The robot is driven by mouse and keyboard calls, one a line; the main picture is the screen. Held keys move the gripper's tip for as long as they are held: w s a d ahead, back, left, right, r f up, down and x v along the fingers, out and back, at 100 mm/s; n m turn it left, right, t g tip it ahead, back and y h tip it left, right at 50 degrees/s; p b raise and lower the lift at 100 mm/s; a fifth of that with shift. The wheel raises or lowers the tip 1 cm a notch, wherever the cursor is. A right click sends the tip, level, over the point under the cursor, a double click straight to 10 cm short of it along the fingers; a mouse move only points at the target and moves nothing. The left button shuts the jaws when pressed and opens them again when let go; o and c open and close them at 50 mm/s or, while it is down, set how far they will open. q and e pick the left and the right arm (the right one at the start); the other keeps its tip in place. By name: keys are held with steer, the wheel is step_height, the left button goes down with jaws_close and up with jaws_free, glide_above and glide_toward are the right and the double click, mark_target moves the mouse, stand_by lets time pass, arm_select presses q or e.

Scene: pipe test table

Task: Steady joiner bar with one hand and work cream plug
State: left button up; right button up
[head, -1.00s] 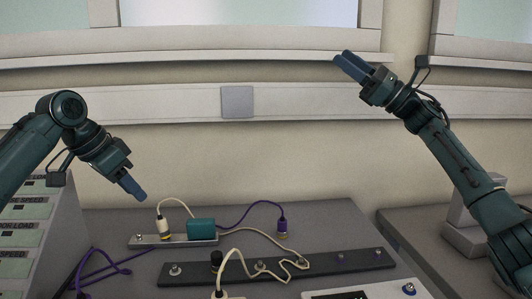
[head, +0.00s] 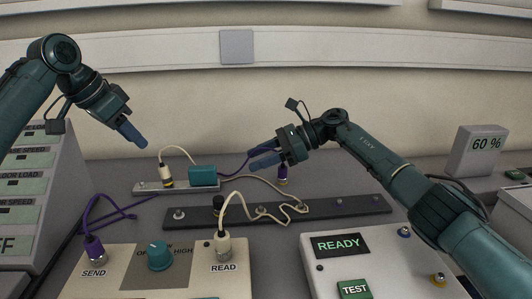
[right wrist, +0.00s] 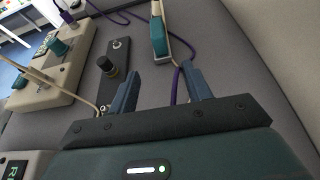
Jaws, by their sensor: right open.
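The joiner bar looks to be the light grey bar (head: 150,188) at the back of the table, with a teal block (head: 203,176) on its right part. A cream plug (head: 165,175) with a dark and yellow lower end stands upright on the bar. My left gripper (head: 141,143) hangs above and left of the cream plug, apart from it; its finger gap is hidden. My right gripper (head: 252,159) is open and empty, to the right of the teal block. In the right wrist view, the teal block (right wrist: 158,45) lies beyond the open fingers (right wrist: 160,72).
A purple plug (head: 282,175) stands right of the teal block, with its cable running to the block. A long dark bar (head: 330,208) with studs and a black knob (head: 218,202) lies in front. Nearer are a READ/SEND panel (head: 190,278) and a READY/TEST box (head: 390,270).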

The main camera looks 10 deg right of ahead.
mark_target(215, 175)
steer(key=x, duration=1.1)
steer(key=shift+w+a+f, duration=0.1)
steer(key=shift+a, duration=0.2)
steer(key=shift+c, duration=0.2)
jaws_close()
arm_select(q)
steer(key=shift+o, duration=1.3)
steer(key=shift+w+d+f+m+t+y, duration=0.15)
steer(key=shift+w+d+f+m+y, duration=0.55)
steer(key=shift+f+m, duration=2.2)
steer(key=shift+w+d+f+m+t+y, duration=0.2)
steer(key=shift+w+d+f+m+y, duration=0.5)
steer(key=shift+m, duration=4.15)
steer(key=shift+w+d+f+m+t+y, duration=0.15)
steer(key=shift+w+d+f+m+y, duration=0.45)
steer(key=shift+f+m, duration=2.45)
